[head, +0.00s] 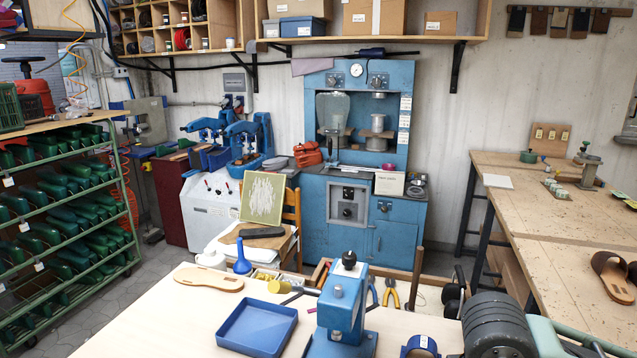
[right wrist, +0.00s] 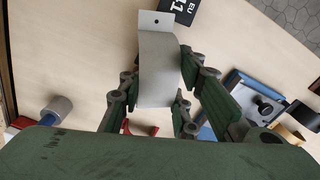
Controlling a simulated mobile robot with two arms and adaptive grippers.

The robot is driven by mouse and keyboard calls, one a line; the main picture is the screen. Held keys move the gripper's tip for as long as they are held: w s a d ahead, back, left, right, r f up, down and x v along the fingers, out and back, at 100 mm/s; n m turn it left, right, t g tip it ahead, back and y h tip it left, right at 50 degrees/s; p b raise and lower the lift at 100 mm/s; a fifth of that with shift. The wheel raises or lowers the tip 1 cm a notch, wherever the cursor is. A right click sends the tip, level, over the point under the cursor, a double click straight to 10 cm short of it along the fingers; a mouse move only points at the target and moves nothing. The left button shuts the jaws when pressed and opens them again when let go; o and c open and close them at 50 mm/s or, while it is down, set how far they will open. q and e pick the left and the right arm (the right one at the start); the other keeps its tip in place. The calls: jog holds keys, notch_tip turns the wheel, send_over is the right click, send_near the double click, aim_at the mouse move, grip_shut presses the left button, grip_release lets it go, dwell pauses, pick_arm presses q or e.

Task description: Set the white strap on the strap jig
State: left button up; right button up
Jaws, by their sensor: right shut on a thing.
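In the right wrist view, my right gripper (right wrist: 157,82) is shut on the white strap (right wrist: 158,60). The strap is a curved pale band held between the green finger pads, with a flat tab with a small dark hole at its top end. Pale tabletop shows behind it; the gap between strap and table cannot be judged. A blue fixture with a black knob (right wrist: 265,105) is right of the gripper; I cannot tell whether it is the strap jig. The strap and right fingertips cannot be made out in the head view. My left gripper is not in view.
On the front table stand a blue press (head: 343,305), an empty blue tray (head: 257,328), a tan sole (head: 208,278) and a blue rounded part (head: 420,346). A black EU size label (right wrist: 180,10) lies beyond the strap. Bare tabletop lies left of the tray.

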jog(key=shift+w+d+b, duration=0.1)
jog(key=shift+w+b, duration=0.05)
jog(key=shift+b, duration=0.15)
jog(key=w+r+m+y+b, duration=0.1)
jog(key=w+d+r+m+y+b, duration=0.1)
jog(key=m+b, duration=0.1)
jog(key=shift+d+r+t, duration=0.1)
jog(key=shift+r+t, duration=0.2)
jog(key=shift+r, duration=0.1)
jog(key=shift+w+r+m, duration=0.1)
jog(key=shift+r+m, duration=0.2)
jog(key=shift+r, duration=0.05)
jog(key=w+a+f+p, duration=0.1)
jog(key=w+a+f, duration=0.1)
jog(key=w+a+f+p, duration=0.2)
jog(key=w+a, duration=0.1)
jog(key=w+a+f+p, duration=0.1)
jog(key=w+a+f, duration=0.1)
jog(key=w+a, duration=0.1)
jog(key=shift+f+p, duration=0.3)
jog(key=shift+f, duration=0.05)
notch_tip(320, 180, down, 4)
jog(key=shift+r+p, duration=0.15)
jog(key=shift+p, duration=0.8)
jog(key=shift+f, duration=0.25)
jog(key=shift+f, duration=0.1)
